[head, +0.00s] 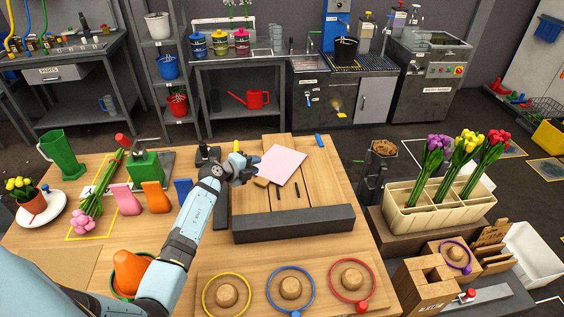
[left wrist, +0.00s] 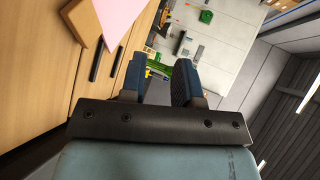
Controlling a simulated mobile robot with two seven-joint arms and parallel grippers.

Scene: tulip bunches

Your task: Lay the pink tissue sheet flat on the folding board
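The pink tissue sheet (head: 281,164) lies as a tilted square over the back left part of the wooden folding board (head: 325,190). I cannot tell if it is fully flat. Its corner also shows in the left wrist view (left wrist: 118,18), beside a small wooden block (left wrist: 82,20). My left gripper (head: 247,170) is at the sheet's left edge in the head view. In the left wrist view its two dark fingers (left wrist: 160,80) stand apart with no sheet between them. My right gripper is in neither view.
A dark bar (head: 293,224) runs along the board's front. Two dark strips (head: 287,191) lie on the board. Pink, orange and blue pieces (head: 155,197) stand left of my arm. Yellow, blue and red rings (head: 291,288) lie in front. A tulip crate (head: 432,208) stands to the right.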

